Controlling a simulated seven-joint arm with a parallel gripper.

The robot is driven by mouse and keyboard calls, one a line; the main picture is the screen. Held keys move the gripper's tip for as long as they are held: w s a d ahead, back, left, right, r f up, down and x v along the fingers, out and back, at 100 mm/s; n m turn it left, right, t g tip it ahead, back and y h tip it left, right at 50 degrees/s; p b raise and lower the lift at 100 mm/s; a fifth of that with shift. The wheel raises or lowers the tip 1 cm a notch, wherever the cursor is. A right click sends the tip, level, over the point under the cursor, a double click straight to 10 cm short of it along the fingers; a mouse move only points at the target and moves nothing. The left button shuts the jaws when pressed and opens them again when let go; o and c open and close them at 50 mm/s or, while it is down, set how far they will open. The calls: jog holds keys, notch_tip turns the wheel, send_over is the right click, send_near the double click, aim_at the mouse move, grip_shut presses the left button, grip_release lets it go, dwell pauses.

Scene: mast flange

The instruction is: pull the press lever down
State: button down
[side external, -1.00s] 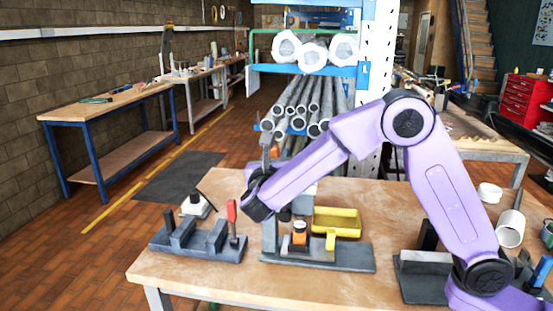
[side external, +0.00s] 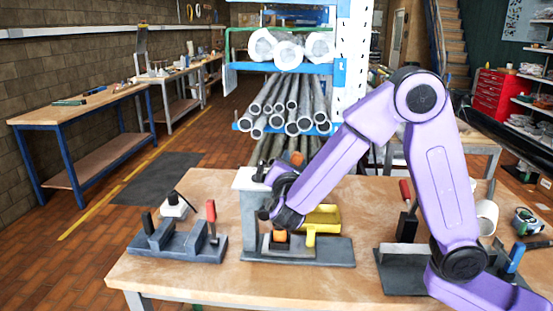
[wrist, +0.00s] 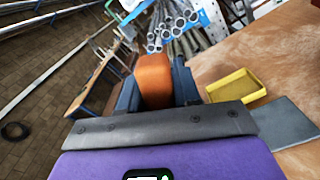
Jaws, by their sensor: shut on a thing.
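The press (side external: 250,205) stands near the middle of the wooden bench, with a grey column on a flat grey base. My gripper (side external: 281,168) is beside the top of the column. It is shut on the lever's orange handle (wrist: 154,80), which shows between the two dark fingers in the wrist view. An orange piece at the top of my gripper (side external: 298,158) in the side view looks like the same handle. My wrist hides most of the lever and the ram. A small orange part (side external: 280,236) sits low on the press base.
A yellow tray (side external: 325,214) lies behind the press, close to my wrist. A grey fixture with a red-handled part (side external: 211,212) stands to the left. A dark block with a red handle (side external: 405,192) stands to the right. Pipes (side external: 290,105) fill a rack behind.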

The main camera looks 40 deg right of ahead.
jog(key=s+d+f+m, duration=0.4)
jog(key=f+m, duration=0.1)
jog(key=m, duration=0.1)
jog(key=shift+f, duration=0.25)
jog(key=shift+s+f+m, duration=0.1)
jog(key=shift+s+m, duration=0.05)
jog(key=shift+m, duration=0.15)
jog(key=c, duration=0.9)
grip_release()
jog(key=v, duration=1.7)
jog(key=shift+s+a, duration=0.15)
